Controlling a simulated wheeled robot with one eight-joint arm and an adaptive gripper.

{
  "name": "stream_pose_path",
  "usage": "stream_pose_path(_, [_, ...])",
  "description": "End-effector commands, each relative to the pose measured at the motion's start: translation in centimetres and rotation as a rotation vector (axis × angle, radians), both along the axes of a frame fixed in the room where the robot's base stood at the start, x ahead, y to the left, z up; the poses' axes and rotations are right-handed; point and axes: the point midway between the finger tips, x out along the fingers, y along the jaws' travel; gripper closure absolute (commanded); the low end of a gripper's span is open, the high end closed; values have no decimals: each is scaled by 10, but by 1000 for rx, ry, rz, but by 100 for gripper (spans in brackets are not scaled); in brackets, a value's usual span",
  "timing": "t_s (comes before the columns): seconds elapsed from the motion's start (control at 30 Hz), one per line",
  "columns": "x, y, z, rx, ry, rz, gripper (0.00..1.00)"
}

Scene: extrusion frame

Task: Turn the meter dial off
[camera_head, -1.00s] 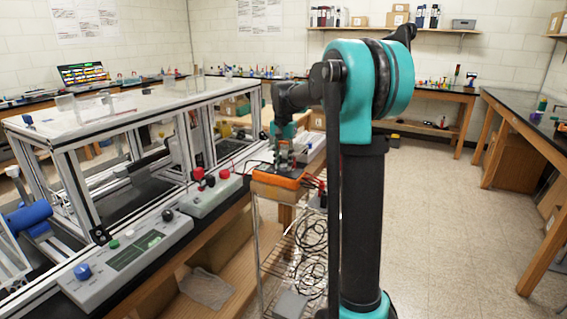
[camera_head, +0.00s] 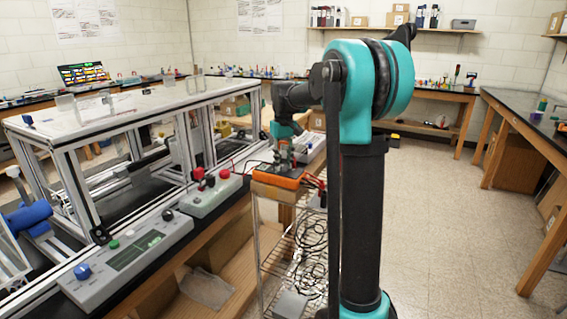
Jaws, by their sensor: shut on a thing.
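The orange meter (camera_head: 277,181) lies on top of a wire rack, to the left of my arm's column. My gripper (camera_head: 284,168) points down onto the meter's face, with its fingers at the upper part of the meter. The meter's dial is hidden beneath the fingers, and I cannot make out its setting. The gripper looks closed on the dial, though the contact is small in this view. Red and black leads run from the meter's right end.
The wire rack (camera_head: 290,245) holds coiled black cables. To the left stand a control box with a blue knob (camera_head: 82,271), a box with red and black knobs (camera_head: 210,190), and the extrusion frame (camera_head: 65,160). The floor at right (camera_head: 440,230) is clear.

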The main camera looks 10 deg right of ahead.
Motion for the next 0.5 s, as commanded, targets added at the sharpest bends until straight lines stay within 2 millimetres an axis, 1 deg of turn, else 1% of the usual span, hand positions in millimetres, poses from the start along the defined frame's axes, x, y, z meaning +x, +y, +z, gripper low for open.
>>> stream_pose_path(0.2, [0, 0, 0, 0, 0, 104, 100])
stream_pose_path(0.5, [0, 0, 0, 0, 0, 161, 100])
